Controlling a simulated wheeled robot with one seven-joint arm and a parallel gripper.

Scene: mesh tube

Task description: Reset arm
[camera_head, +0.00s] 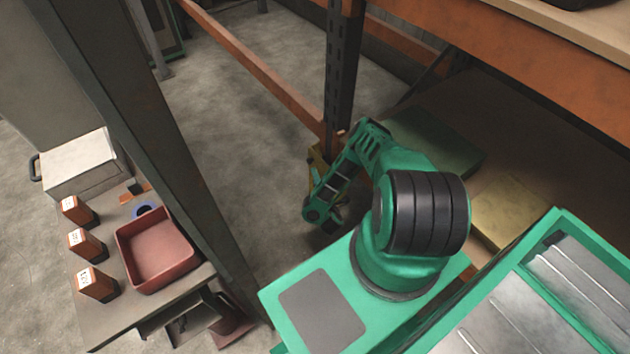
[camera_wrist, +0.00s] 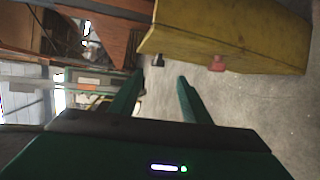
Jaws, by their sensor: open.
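My arm is folded in the head view, green with black bands, reaching down beside the dark upright post of the shelving. My gripper is hidden behind the arm's links in that view. In the wrist view my gripper (camera_wrist: 163,88) shows two green fingers held apart, with nothing between them. Beyond the fingertips is a yellow panel or box (camera_wrist: 235,40) with a small red part (camera_wrist: 217,63) and a small black part (camera_wrist: 158,60). The fingers look apart from it.
A grey table (camera_head: 110,315) at left holds a red tray (camera_head: 158,250), several orange labelled boxes (camera_head: 84,244), a blue ring (camera_head: 146,208) and a pale case (camera_head: 82,165). Orange shelving beams (camera_head: 255,68) and a dark post (camera_head: 341,70) stand close to my arm. Bare floor (camera_head: 235,150) lies between.

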